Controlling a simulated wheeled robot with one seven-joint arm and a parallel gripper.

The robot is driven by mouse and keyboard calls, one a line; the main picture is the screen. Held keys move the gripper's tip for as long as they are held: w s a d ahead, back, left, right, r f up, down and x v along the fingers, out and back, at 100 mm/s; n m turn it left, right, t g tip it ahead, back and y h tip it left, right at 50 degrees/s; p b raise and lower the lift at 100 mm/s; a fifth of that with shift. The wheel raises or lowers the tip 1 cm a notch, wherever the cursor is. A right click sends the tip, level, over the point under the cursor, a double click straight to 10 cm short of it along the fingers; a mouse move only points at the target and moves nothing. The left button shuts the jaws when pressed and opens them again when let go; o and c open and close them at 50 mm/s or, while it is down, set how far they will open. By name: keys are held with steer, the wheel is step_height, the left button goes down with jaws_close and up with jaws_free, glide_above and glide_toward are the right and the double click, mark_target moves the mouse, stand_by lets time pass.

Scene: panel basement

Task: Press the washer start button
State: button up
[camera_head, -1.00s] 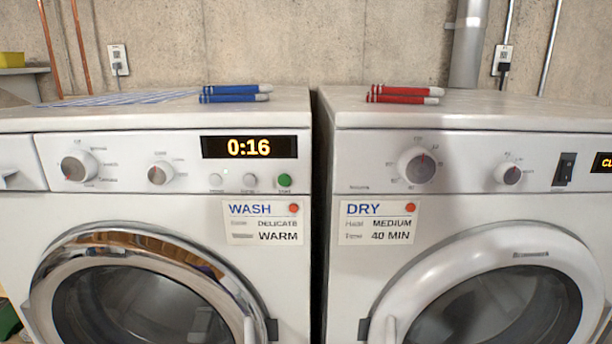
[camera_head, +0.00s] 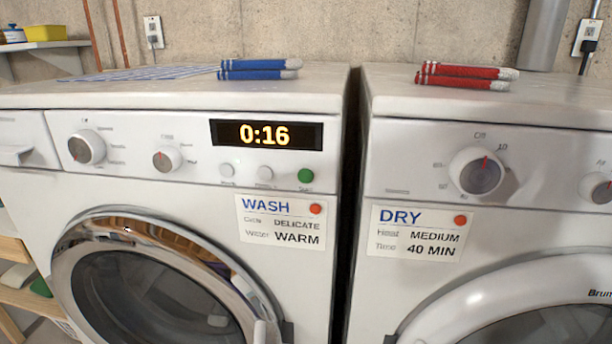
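The washer (camera_head: 190,192) stands on the left, with a closed round chrome-rimmed door. Its start button (camera_head: 305,176) is a small round green button at the right end of the control panel, below the lit display (camera_head: 266,135), which reads 0:16. Two small grey buttons (camera_head: 227,170) sit to its left, and two knobs (camera_head: 86,147) are farther left. A WASH card (camera_head: 281,222) below the panel reads DELICATE and WARM. My gripper is not in view.
The dryer (camera_head: 400,180) stands to the right across a narrow dark gap, with a DRY card (camera_head: 418,232). Blue rolled items (camera_head: 258,69) lie on the washer and red ones (camera_head: 466,76) on the dryer. A wooden shelf (camera_head: 25,290) is at the lower left.

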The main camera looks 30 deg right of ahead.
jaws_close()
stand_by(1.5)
